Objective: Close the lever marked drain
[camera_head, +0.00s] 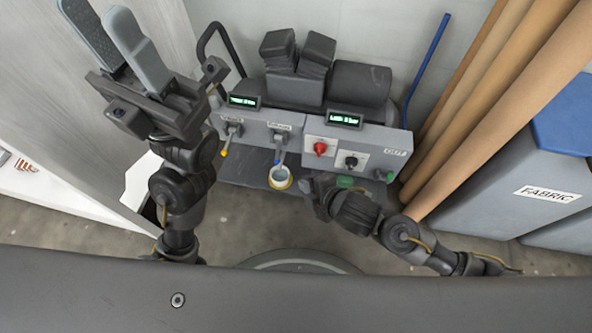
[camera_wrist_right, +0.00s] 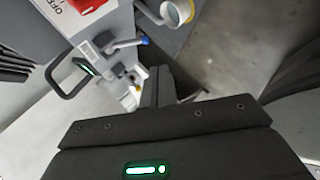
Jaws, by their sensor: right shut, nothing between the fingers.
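Two levers stick out of the left half of a grey machine panel. The left lever (camera_head: 227,141) hangs down to a yellow tip; the other lever (camera_head: 279,147) hangs down to a blue tip and also shows in the right wrist view (camera_wrist_right: 128,43). Small labels sit above both; I cannot read which says drain. My right gripper (camera_head: 309,186) is shut and empty, low in front of the panel, right of the levers and apart from them. Its fingers show in the right wrist view (camera_wrist_right: 157,85). My left gripper (camera_head: 103,20) is open and empty, raised at upper left.
A yellow-rimmed cup (camera_head: 280,178) stands below the blue-tipped lever. Brown rolls (camera_head: 470,115) and a grey FABRIC bin (camera_head: 505,185) stand at right.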

